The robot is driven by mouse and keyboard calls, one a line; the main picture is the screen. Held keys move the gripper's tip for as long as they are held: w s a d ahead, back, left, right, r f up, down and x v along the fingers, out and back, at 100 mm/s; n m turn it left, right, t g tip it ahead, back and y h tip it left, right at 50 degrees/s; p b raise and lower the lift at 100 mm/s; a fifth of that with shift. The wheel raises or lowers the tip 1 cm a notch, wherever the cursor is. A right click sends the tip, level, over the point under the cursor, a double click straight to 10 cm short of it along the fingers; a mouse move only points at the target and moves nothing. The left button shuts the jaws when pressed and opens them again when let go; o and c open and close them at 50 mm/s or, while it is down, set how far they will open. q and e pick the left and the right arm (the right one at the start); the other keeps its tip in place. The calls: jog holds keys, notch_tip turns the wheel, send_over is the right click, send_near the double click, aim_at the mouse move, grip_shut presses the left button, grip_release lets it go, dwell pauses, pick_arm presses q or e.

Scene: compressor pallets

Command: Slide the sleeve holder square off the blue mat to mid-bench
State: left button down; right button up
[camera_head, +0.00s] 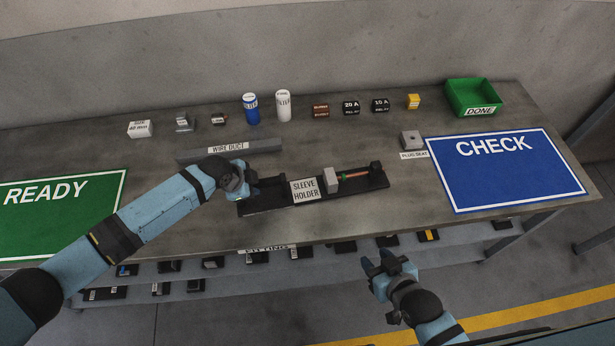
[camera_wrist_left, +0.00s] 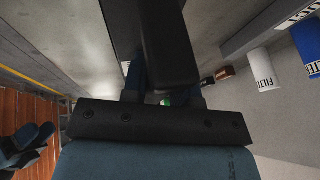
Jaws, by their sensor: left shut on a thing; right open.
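The sleeve holder (camera_head: 278,200) is a long dark base with a white label, a light grey block and a reddish rod. It lies at mid-bench, slightly askew to the bench edge, its right end higher in the picture. The blue CHECK mat (camera_head: 475,185) is to its right, with bare bench between them. My left gripper (camera_head: 254,187) is shut on the holder's left end. In the left wrist view a dark part of the holder (camera_wrist_left: 165,45) fills the space by the fingers. My right gripper (camera_head: 378,268) is open and empty, in front of the bench edge.
A grey wire duct (camera_head: 264,147) lies just behind the holder. A plug seat block (camera_head: 410,140) sits left of the blue mat. The green READY mat (camera_head: 70,205) is at left. Cans, small blocks and a green DONE bin (camera_head: 478,97) line the back.

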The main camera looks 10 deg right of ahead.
pick_arm(q)
jog(key=c, duration=0.8)
grip_release()
jog(key=shift+a+f, duration=0.15)
jog(key=shift+f, duration=0.05)
jog(key=shift+r, duration=0.1)
jog(key=v, duration=1.2)
jog(key=s+d+f+n+t+h, duration=0.3)
jog(key=s+d+f+n+t, duration=0.15)
jog(key=s+n, duration=0.35)
jog(key=s+a+f+n+t+y, duration=0.1)
jog(key=s+a+n, duration=0.1)
jog(key=s+a, duration=0.1)
jog(key=s+a+f+n+t+y, duration=0.1)
jog(key=s+a+f+n, duration=0.1)
jog(key=s+a, duration=0.2)
jog(key=s+a+f+n+t+y, duration=0.1)
jog(key=s+a+f+n+y, duration=0.1)
jog(key=s+a, duration=0.2)
jog(key=shift+s+n, duration=0.3)
jog(key=shift+s, duration=1)
